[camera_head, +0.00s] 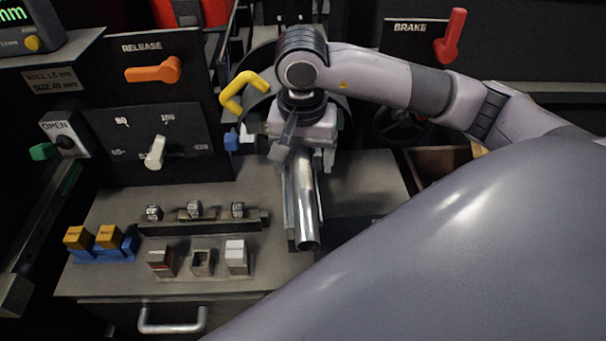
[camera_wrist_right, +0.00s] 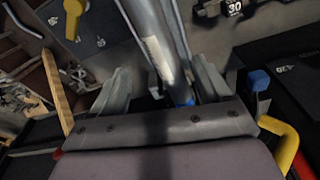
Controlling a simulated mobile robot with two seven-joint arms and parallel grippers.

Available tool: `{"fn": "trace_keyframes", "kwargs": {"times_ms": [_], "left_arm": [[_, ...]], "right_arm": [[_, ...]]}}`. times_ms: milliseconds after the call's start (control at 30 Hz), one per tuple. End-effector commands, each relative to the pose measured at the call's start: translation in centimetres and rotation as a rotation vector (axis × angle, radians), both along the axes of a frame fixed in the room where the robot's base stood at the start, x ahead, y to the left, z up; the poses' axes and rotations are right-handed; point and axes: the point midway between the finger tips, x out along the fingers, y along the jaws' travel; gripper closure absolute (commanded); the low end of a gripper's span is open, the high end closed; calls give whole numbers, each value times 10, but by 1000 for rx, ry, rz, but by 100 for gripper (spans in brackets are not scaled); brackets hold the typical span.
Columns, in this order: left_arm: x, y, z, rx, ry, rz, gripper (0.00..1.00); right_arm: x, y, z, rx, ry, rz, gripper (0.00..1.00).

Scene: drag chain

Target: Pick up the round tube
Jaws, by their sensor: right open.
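The round tube (camera_head: 305,205) is a shiny metal pipe lying on the grey bench top in a narrow metal holder. Its near open end points toward me. My right gripper (camera_head: 304,160) is over the tube's far part, which it hides in the head view. In the right wrist view, the tube (camera_wrist_right: 154,40) runs between the two spread fingers of my right gripper (camera_wrist_right: 163,82). The fingers are open, with a visible gap on the left side of the tube; contact on the right side is unclear. My left gripper is not in view.
Left of the tube stand a rack of small metal blocks (camera_head: 200,262), a dark rail (camera_head: 205,222) and a blue holder with orange blocks (camera_head: 100,248). A yellow handle (camera_head: 241,92) is close to my right gripper. A wooden bin (camera_head: 440,163) is at the right.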

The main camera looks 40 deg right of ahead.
Motion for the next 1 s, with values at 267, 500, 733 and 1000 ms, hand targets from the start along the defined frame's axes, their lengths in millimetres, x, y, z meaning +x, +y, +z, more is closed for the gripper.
{"fn": "trace_keyframes", "kwargs": {"times_ms": [267, 500, 733, 1000], "left_arm": [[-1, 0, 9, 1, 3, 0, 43], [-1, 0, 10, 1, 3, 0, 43], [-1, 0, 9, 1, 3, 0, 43], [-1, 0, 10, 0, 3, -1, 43]], "right_arm": [[8, -2, -38, 3, 4, -1, 23], [10, -3, -50, 4, -1, -1, 23], [10, -3, -50, 4, 0, -1, 58], [10, -4, -48, 3, -2, -4, 100]]}}
